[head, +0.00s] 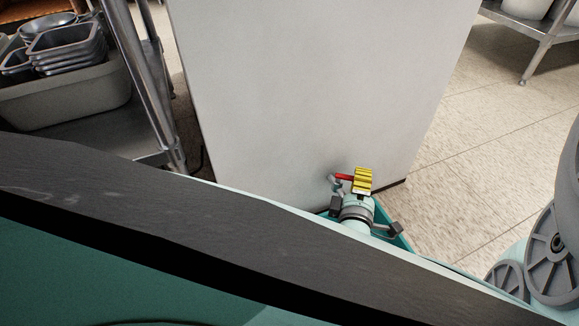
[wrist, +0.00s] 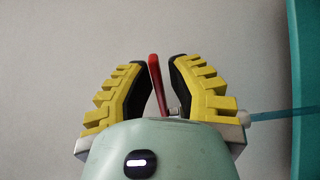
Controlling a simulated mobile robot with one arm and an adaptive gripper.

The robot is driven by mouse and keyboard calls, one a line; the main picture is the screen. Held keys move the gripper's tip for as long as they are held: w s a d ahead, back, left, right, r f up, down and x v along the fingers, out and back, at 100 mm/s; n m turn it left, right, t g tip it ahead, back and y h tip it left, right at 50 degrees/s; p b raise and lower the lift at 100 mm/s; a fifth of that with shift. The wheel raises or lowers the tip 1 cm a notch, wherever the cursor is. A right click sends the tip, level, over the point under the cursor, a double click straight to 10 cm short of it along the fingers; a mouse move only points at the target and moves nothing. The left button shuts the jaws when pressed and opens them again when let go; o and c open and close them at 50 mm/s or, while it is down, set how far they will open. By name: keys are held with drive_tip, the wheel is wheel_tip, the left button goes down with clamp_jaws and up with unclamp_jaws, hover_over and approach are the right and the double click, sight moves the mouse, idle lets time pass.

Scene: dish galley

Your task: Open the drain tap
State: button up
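The drain tap has a red lever (head: 344,177) and a grey metal body (head: 335,187), low on the front of a pale upright panel (head: 310,80). In the wrist view the red lever (wrist: 156,82) stands between my two yellow fingers with black pads. My gripper (wrist: 158,62) is open around it, with narrow gaps showing on both sides. A small piece of the metal fitting shows at the lever's lower end. In the head view my gripper (head: 362,178) is at the tap and hides part of it.
A metal rack (head: 145,85) with a grey tub (head: 70,97) and stacked metal pans (head: 67,45) stands at the left. Tiled floor (head: 490,140) is open to the right of the panel. Another metal shelf (head: 540,28) is at the far right.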

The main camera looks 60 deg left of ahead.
drive_tip(key=o, duration=0.3)
drive_tip(key=shift+w+r, duration=0.1)
drive_tip(key=v, duration=0.7)
drive_tip(key=shift+s+d, duration=0.1)
drive_tip(key=shift+s, duration=0.25)
